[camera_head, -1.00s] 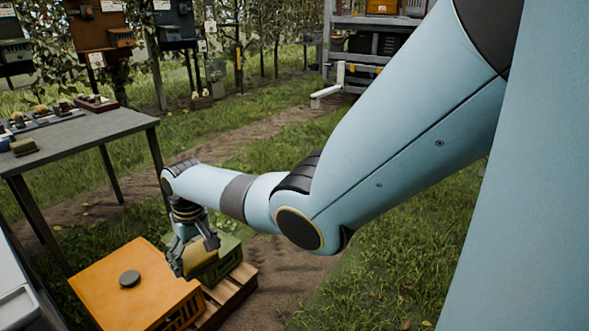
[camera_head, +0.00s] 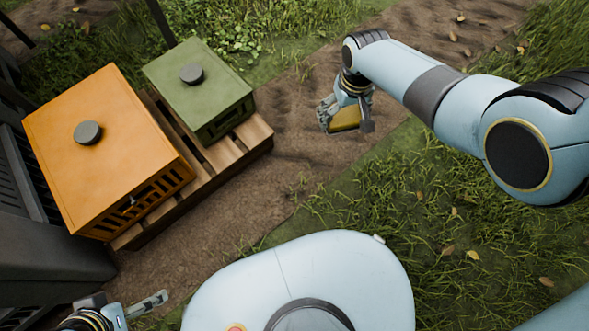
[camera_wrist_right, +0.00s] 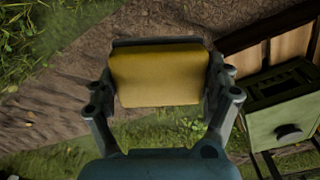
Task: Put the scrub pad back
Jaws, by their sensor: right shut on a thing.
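The scrub pad (camera_wrist_right: 158,76) is a yellow block with a dark strip along its far edge in the right wrist view. My right gripper (camera_head: 345,117) is shut on it, one finger at each side, and the pad's yellow face also shows in the head view (camera_head: 345,119). The gripper holds it above the dirt path, right of the green box and apart from it. My left gripper (camera_head: 130,306) is partly in view at the bottom left of the head view; its jaw opening is unclear. The pad's resting place is not evident in these views.
An orange box (camera_head: 120,150) and a green box (camera_head: 205,90), each with a dark round knob, stand on a wooden pallet (camera_head: 245,143) at left. The green box also shows in the right wrist view (camera_wrist_right: 285,118). Grass and open path lie right of the pallet.

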